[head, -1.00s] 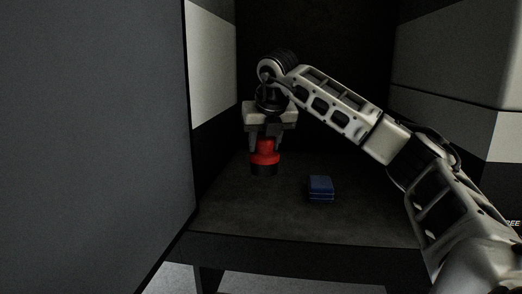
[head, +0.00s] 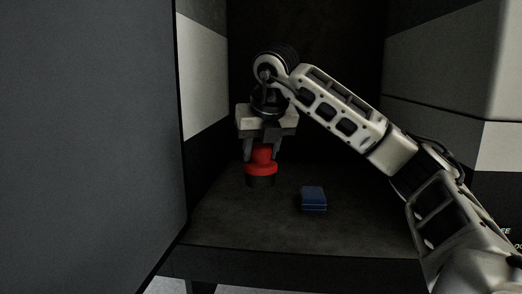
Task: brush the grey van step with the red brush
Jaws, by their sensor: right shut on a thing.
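The red brush (head: 261,168) has a red handle and a dark round base. My right gripper (head: 262,153) is shut on its handle and points down. The brush is upright over the left part of the grey step (head: 250,226). I cannot tell for sure whether its base touches the surface. My left gripper is not in view.
A small blue block (head: 313,199) lies on the step to the right of the brush. A large dark grey panel (head: 85,140) fills the left side. Light and dark walls (head: 440,75) flank the step.

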